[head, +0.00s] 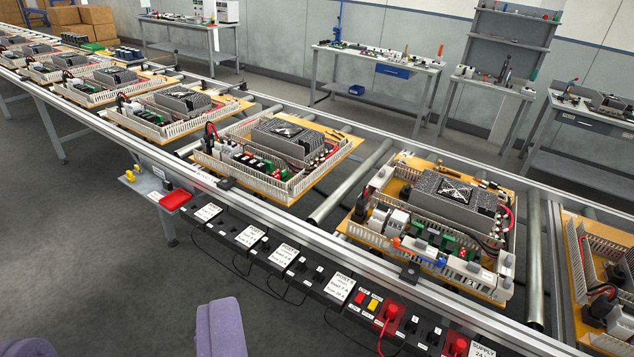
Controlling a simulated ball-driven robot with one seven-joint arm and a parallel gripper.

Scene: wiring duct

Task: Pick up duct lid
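I cannot single out a loose duct lid. White slotted wiring duct edges the wooden panel (346,228) nearest the middle right of the conveyor. Along that panel's front runs a pale strip (455,266) with orange and blue bits at its left end; I cannot tell whether it is a lid. The neighbouring panel (350,143) to the left carries similar duct walls, which look open on top. I see no gripper fingers in the head view.
A roller conveyor (345,180) with several panels crosses the view. A black socket strip (320,277) runs along its front rail, with a red tray (175,199) at left. Two lavender shapes (228,328), unclear, are cut off at the bottom. Workbenches (375,65) stand behind. Grey floor is clear at lower left.

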